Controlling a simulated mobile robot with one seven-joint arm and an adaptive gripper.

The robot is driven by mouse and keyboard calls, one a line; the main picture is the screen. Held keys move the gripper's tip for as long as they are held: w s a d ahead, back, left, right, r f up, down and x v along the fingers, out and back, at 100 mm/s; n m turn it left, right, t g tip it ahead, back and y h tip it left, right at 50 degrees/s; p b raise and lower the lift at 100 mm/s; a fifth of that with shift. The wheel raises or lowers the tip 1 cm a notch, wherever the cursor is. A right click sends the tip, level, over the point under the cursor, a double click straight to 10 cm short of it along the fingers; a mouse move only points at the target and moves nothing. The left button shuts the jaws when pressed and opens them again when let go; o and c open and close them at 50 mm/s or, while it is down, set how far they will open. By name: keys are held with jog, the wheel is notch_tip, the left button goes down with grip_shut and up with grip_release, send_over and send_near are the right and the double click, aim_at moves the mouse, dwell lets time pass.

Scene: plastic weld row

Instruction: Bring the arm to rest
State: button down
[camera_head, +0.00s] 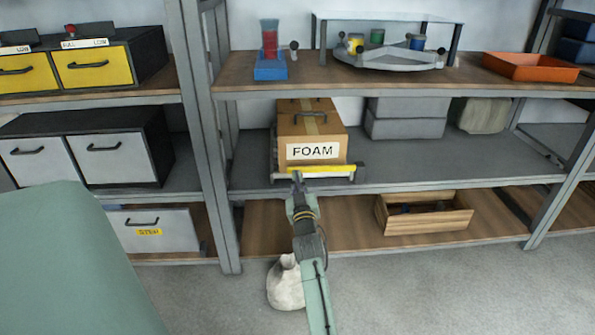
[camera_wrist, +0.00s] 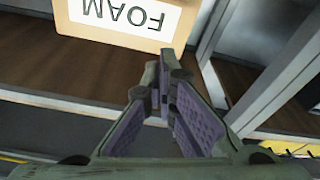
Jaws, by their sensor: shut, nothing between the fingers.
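My gripper (camera_head: 297,178) is at the front of the middle shelf, just before the cardboard box labelled FOAM (camera_head: 325,135). In the wrist view my gripper (camera_wrist: 163,88) shows its fingers shut with nothing between them. The box also shows upside down at the top of the wrist view (camera_wrist: 85,33). My arm reaches up from the lower middle of the head view. The fingertips overlap the yellow front strip (camera_head: 313,169) under the box in the head view; I cannot tell whether they touch it.
The shelf upright (camera_head: 212,150) stands left of my arm. An open wooden crate (camera_head: 428,225) sits on the bottom shelf to the right. A pale sack (camera_head: 286,286) stands on the floor beside my arm. The floor (camera_head: 450,295) at the right is clear.

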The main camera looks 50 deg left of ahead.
jog(key=shift+s+d, duration=0.25)
jog(key=shift+d, duration=0.05)
dwell(0.5)
